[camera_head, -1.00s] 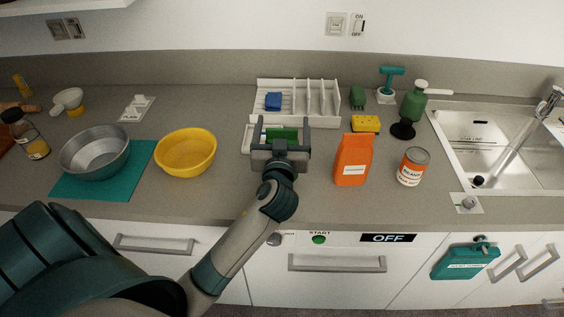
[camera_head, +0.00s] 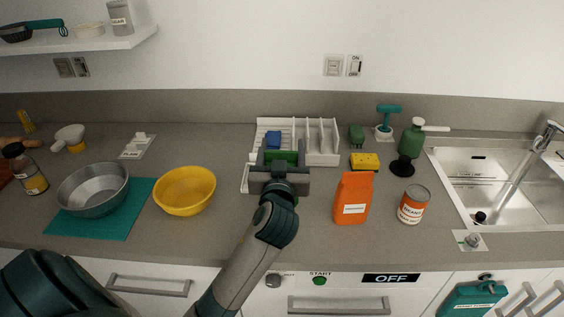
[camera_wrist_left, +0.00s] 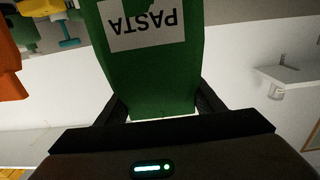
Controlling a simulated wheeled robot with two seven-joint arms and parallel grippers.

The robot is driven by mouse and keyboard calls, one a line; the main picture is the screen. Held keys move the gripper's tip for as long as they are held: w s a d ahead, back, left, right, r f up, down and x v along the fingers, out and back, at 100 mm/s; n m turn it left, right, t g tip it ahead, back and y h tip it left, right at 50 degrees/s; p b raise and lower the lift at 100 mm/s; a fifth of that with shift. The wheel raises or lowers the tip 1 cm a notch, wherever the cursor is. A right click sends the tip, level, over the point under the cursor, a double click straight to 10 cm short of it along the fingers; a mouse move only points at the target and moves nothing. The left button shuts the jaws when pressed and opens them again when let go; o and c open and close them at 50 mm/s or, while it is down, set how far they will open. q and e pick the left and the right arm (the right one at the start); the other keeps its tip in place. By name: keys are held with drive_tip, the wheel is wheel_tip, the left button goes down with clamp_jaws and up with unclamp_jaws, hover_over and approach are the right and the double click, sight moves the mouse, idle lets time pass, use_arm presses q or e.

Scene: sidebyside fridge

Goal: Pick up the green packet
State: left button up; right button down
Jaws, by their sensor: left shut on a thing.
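The green packet (camera_wrist_left: 155,65), labelled PASTA, fills the middle of the left wrist view, with its print upside down there. My left gripper (camera_wrist_left: 155,105) is shut on it, one finger at each side. In the head view the left gripper (camera_head: 280,162) is in front of the white dish rack, and only a small green part of the packet (camera_head: 282,156) shows between the fingers. The rest of the packet is hidden behind the gripper. My right gripper is not in view.
A white dish rack (camera_head: 325,155) stands behind the gripper. To the right are an orange packet (camera_head: 353,192), a beans can (camera_head: 413,205), a yellow sponge (camera_head: 365,161) and the sink (camera_head: 490,180). To the left are a yellow bowl (camera_head: 184,190) and a metal bowl (camera_head: 92,190).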

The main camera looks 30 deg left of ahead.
use_arm(q)
wheel_tip(320, 180, up, 5)
drive_tip(key=shift+f, duration=0.1)
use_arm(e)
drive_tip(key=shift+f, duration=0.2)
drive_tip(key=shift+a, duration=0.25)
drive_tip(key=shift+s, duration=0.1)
